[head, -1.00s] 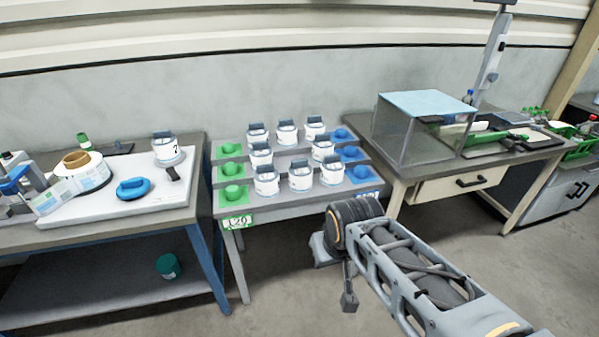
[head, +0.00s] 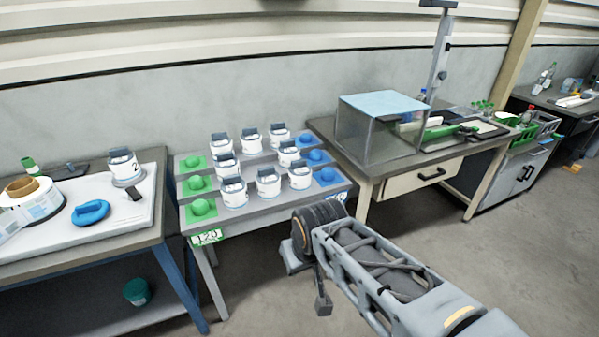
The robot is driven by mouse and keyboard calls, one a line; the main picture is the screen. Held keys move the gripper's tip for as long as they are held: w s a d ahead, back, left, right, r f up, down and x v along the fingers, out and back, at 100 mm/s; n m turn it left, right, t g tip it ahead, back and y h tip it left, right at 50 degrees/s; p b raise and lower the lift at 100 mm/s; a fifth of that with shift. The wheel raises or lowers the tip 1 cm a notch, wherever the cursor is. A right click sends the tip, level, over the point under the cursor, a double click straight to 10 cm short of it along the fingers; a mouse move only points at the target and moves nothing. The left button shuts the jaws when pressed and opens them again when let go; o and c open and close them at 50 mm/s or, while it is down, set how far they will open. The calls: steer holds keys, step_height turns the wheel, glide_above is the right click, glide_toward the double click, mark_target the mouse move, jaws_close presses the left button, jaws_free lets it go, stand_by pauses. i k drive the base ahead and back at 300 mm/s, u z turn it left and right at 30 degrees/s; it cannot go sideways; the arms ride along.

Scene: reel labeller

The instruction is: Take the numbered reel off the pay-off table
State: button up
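A white reel with a dark top block and the number 2 on its side (head: 122,164) stands upright on a white board (head: 145,205) on the left table (head: 152,160). Several similar white reels with dark tops (head: 267,182) stand in rows on the stepped grey rack table (head: 240,223) in the middle; no number is readable on them. My arm reaches in from the lower right, well right of the numbered reel. A small grey end part, likely my gripper (head: 322,305), hangs below the arm, apart from every reel; its fingers are not clear.
The rack has green pads (head: 201,207) at left and blue pads (head: 326,175) at right. A blue ring-like object (head: 91,212) and a cardboard-cored roll (head: 27,200) share the white board. A clear box (head: 375,130) stands on the right bench. Floor at lower right is free.

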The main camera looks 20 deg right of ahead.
mark_target(122, 163)
steer(key=u, duration=0.1)
steer(key=i, duration=1.35)
steer(key=u, duration=1)
steer(key=i, duration=0.5)
steer(key=u, duration=0.4)
